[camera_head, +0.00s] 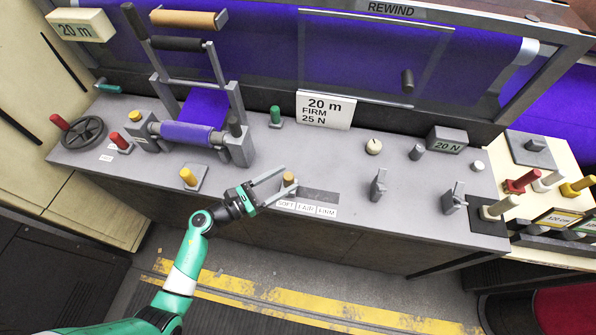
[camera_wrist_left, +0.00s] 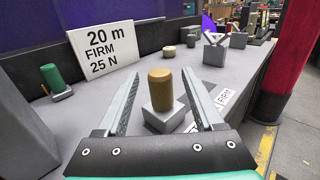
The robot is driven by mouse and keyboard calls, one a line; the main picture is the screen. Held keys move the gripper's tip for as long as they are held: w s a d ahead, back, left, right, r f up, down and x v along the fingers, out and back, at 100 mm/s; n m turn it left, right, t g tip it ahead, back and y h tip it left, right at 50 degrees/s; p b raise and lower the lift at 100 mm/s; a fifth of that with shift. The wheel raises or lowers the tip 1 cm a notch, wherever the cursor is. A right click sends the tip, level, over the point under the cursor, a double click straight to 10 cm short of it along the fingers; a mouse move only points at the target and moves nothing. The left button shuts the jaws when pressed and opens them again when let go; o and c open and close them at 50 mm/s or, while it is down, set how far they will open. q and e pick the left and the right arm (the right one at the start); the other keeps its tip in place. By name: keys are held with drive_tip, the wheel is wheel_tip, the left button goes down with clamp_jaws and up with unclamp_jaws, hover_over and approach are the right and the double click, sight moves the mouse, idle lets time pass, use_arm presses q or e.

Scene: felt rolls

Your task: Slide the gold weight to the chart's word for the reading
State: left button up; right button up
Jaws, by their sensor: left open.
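The gold weight (camera_head: 289,179) is a short cylinder on a grey block at the left end of a dark slide track (camera_head: 318,195), behind the SOFT label. The labels SOFT, FAIR and FIRM (camera_head: 306,208) run left to right along the track's front. My left gripper (camera_head: 287,181) is open, its fingers on either side of the gold weight. The left wrist view shows the weight (camera_wrist_left: 160,90) between the fingers, with gaps on both sides. A white card (camera_head: 324,110) reads 20 m, FIRM, 25 N. A grey block display (camera_head: 447,141) reads 20 N. My right gripper is not in view.
A green knob (camera_head: 276,116) stands behind the track. A round cream knob (camera_head: 374,146) and grey lever switches (camera_head: 378,186) stand to its right. A yellow knob (camera_head: 188,177) and a purple roll (camera_head: 187,134) lie left. The console's front edge is close to the labels.

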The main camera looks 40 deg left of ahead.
use_arm(q)
drive_tip(key=x, duration=0.5)
drive_tip(key=shift+w+b, duration=0.15)
drive_tip(key=shift+b, duration=0.2)
clamp_jaws()
idle(1.0)
